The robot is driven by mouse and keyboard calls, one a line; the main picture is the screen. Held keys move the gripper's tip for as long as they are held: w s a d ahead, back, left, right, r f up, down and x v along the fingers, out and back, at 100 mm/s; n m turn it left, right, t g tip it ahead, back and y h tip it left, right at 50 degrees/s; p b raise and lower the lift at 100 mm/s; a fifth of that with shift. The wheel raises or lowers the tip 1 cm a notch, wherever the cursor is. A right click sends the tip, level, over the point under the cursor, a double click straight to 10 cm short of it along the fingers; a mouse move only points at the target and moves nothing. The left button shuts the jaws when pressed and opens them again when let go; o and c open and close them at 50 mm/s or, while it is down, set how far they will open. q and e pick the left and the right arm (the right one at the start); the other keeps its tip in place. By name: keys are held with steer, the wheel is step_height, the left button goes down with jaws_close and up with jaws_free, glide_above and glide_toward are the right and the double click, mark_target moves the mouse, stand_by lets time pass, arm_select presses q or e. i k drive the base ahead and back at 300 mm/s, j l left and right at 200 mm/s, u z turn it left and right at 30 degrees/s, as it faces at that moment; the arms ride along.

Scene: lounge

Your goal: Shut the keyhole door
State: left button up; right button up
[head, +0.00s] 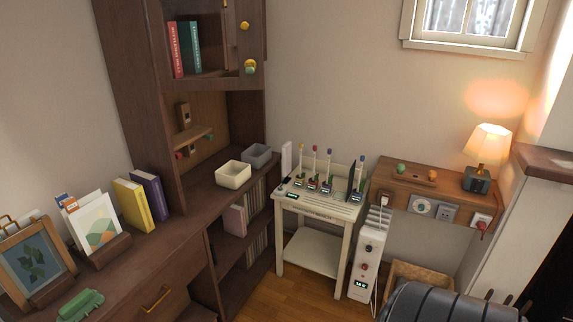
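The wooden cabinet (137,90) stands at the left back. In its upper part is an open compartment with books, and a dark wooden door panel (246,45) stands at that compartment's right side. Round yellow knobs (245,26) show on or beside this panel. Lower in the niche, a small wooden block (184,115) with a dark mark stands above a short ledge (194,140). No keyhole can be made out clearly, so I cannot tell which part is the keyhole door. Neither of my grippers is in view.
A dresser (150,262) with a picture frame (37,262) and books fills the left. A white stand (310,262), a heater (368,260) and a dark ribbed object (425,305) occupy the right. Little floor is clear.

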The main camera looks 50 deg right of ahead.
mark_target(248, 16)
steer(key=z, duration=1.35)
